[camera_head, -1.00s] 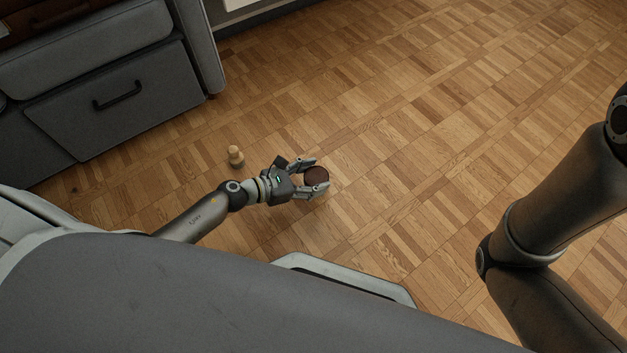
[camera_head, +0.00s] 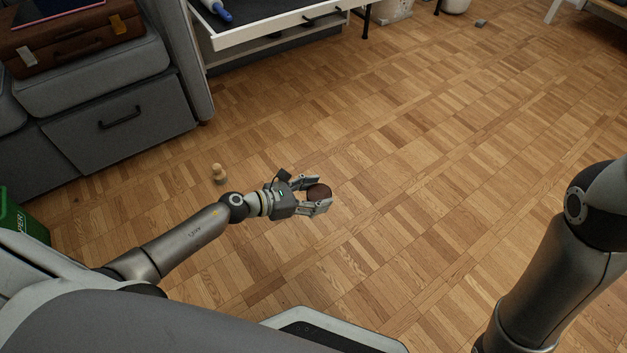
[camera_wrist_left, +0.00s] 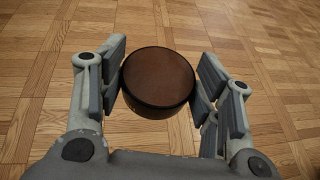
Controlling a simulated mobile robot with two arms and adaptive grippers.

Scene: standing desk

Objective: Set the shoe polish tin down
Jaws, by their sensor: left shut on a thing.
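The shoe polish tin (camera_head: 318,191) is round, with a brown top and a dark rim. My left gripper (camera_head: 316,194) is shut on it, one finger on each side, and holds it over the wooden floor. In the left wrist view the tin (camera_wrist_left: 158,80) sits between the two fingers of my left gripper (camera_wrist_left: 160,88), its flat top facing the camera. My right arm shows at the right of the head view, but its gripper is out of view.
A grey sofa (camera_head: 120,120) with a brown suitcase (camera_head: 70,40) is at upper left. A white desk (camera_head: 270,30) is at the top. The parquet floor (camera_head: 430,150) is widely clear.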

